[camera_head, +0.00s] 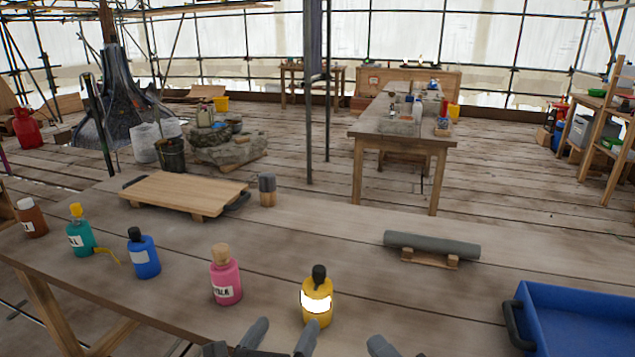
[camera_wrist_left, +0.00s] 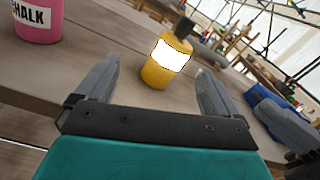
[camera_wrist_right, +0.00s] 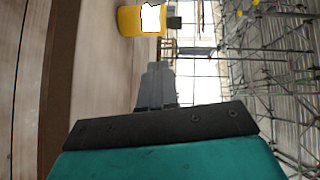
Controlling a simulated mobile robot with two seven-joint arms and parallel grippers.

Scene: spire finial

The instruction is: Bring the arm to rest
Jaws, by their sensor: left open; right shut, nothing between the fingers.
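My left gripper (camera_head: 278,338) is at the bottom of the head view, near the table's front edge. Its fingers (camera_wrist_left: 158,92) are open and empty in the left wrist view. A yellow bottle (camera_head: 317,305) with a black cap and a bright white label stands upright just beyond it, apart from the fingers. My right gripper (camera_head: 381,345) shows only as a fingertip at the bottom of the head view, right of the left one. In the right wrist view its fingers (camera_wrist_right: 157,85) are shut and empty, with the yellow bottle (camera_wrist_right: 130,20) beyond them.
On the table (camera_head: 300,235) stand a pink bottle (camera_head: 225,280), a blue bottle (camera_head: 144,256), a teal bottle (camera_head: 80,238) and a brown bottle (camera_head: 32,221). A wooden board (camera_head: 185,191) lies behind. A grey cylinder (camera_head: 432,244) rests on a wooden cradle. A blue tray (camera_head: 575,318) is at right.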

